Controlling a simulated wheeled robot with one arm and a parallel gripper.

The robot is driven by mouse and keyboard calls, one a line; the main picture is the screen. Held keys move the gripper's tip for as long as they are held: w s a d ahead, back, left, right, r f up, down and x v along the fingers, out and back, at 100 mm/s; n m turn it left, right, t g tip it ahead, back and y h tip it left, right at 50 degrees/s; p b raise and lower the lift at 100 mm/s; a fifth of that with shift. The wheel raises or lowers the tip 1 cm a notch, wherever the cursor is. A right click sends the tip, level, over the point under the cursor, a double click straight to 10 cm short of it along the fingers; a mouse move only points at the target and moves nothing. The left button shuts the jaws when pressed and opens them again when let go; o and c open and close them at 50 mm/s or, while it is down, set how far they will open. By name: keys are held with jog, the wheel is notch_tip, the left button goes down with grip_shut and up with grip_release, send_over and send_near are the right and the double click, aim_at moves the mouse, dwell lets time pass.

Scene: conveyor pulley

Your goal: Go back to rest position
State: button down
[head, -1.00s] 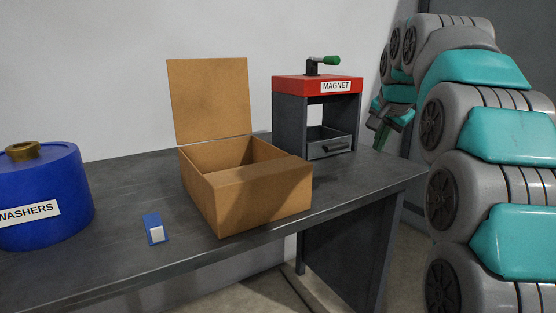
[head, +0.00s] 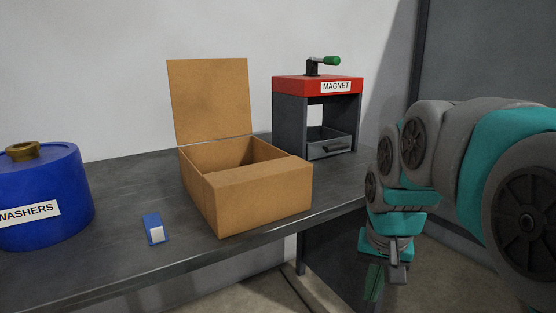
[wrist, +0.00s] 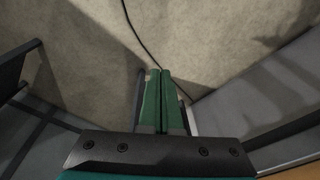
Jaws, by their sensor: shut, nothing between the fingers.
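My gripper (head: 374,283) hangs pointing down at the right of the head view, in front of the table's right end and apart from the box. In the wrist view its green fingers (wrist: 160,75) are together over the bare floor, with nothing between them. My folded arm fills the right side of the head view.
A dark table (head: 110,265) holds a blue washers drum (head: 40,180), a small blue and white item (head: 154,228), an open cardboard box (head: 260,195) and a red-topped magnet press (head: 318,86). Concrete floor (wrist: 90,50) with a dark cable lies below my gripper.

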jog(key=s+f+n+g, duration=0.1)
jog(key=s+f, duration=0.5)
jog(key=s, duration=0.4)
jog(key=s+a+f+n+g, duration=0.1)
jog(key=s+f+n+g, duration=0.1)
jog(key=s+f, duration=0.4)
jog(key=s, duration=0.4)
jog(key=shift+s+a+n, duration=0.2)
jog(key=shift+a+n, duration=0.1)
